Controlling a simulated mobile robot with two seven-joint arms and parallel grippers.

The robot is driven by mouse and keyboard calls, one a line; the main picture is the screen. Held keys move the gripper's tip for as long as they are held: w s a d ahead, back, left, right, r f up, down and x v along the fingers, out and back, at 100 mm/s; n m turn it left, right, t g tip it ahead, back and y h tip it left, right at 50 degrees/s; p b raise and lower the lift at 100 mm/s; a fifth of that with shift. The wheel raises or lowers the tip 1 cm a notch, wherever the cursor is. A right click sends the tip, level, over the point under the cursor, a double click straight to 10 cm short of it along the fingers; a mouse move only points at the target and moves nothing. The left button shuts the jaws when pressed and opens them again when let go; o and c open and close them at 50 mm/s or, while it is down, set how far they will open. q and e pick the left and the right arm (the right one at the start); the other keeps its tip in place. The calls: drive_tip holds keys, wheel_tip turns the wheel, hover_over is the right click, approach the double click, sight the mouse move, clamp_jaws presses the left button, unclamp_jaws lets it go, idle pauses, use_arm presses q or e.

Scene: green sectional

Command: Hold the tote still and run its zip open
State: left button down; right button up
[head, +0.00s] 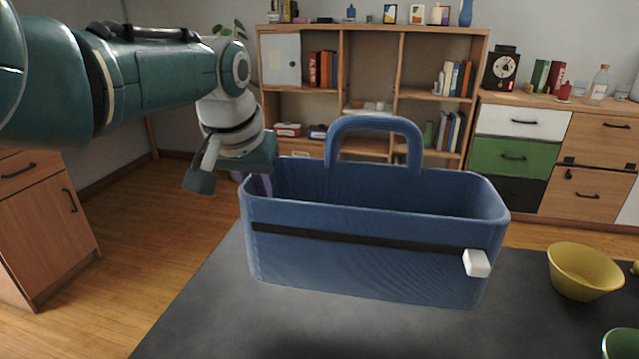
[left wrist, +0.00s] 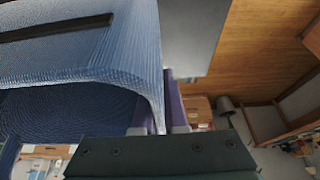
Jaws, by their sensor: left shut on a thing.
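The blue tote (head: 375,275) stands upright on the dark grey table, with its top open and one arched handle (head: 372,122) showing. A black zip strip (head: 350,238) runs along its front face. The white zip pull (head: 477,263) sits at the right end of the strip. My left gripper (head: 262,186) is shut on the tote's left end wall at the rim. In the left wrist view the wall of the tote (left wrist: 90,60) runs between the purple fingers (left wrist: 165,105). The far finger is mostly hidden by the tote. My right gripper is in neither view.
A yellow bowl (head: 583,272) stands on the table (head: 215,310) to the right of the tote, with a green bowl (head: 622,344) nearer at the right edge. The table is clear left of the tote. A shelf (head: 372,60) and drawers (head: 515,155) stand behind.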

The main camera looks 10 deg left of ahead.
use_arm(q)
drive_tip(key=shift+f+b, duration=3.8)
drive_tip(key=shift+f, duration=0.25)
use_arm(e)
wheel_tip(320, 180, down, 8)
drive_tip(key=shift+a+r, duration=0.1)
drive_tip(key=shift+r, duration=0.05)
use_arm(q)
drive_tip(key=shift+r, duration=0.1)
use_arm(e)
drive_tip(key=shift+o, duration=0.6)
